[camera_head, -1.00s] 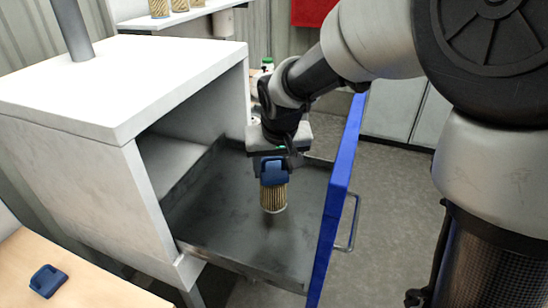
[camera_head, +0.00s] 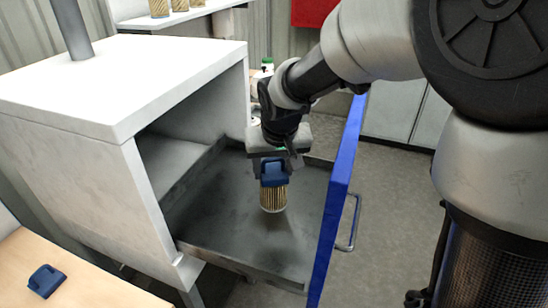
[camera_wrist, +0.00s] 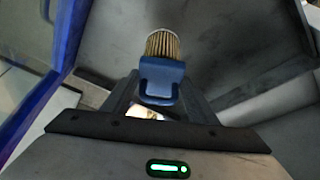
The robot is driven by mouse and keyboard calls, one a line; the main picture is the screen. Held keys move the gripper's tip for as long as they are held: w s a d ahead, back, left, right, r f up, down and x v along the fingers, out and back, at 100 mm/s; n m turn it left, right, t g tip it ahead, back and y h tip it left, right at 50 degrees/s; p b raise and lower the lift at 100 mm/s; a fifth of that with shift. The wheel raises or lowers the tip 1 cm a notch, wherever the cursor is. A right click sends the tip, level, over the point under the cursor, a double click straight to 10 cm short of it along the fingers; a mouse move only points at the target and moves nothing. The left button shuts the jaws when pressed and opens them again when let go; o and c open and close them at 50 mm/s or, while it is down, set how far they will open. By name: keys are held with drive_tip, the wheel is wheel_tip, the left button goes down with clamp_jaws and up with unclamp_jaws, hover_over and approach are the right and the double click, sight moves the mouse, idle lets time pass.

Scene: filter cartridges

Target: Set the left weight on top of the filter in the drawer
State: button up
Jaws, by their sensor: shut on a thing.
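My gripper (camera_head: 276,157) is shut on a blue weight (camera_head: 273,173) with a handle, over the open drawer (camera_head: 220,237). The weight also shows between the fingers in the wrist view (camera_wrist: 160,80). The tan, pleated filter (camera_head: 273,198) is directly below the weight, upright, and also shows beyond it in the wrist view (camera_wrist: 162,45). The weight looks to be at the filter's top end; I cannot tell whether it rests there. A second blue weight (camera_head: 47,281) sits on the wooden table at lower left.
The drawer's blue front (camera_head: 338,190) with its handle stands close on the right of my gripper. The white cabinet (camera_head: 75,95) is on the left. The drawer floor around the filter is bare. More filters (camera_head: 159,8) stand on a shelf at the back.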

drive_tip(key=shift+f, duration=0.2)
drive_tip(key=o, duration=1.6)
drive_tip(key=shift+o, duration=0.6)
drive_tip(key=shift+f, duration=0.1)
drive_tip(key=p+v, duration=0.1)
drive_tip(key=v, duration=1.6)
drive_tip(key=shift+r+p, duration=0.3)
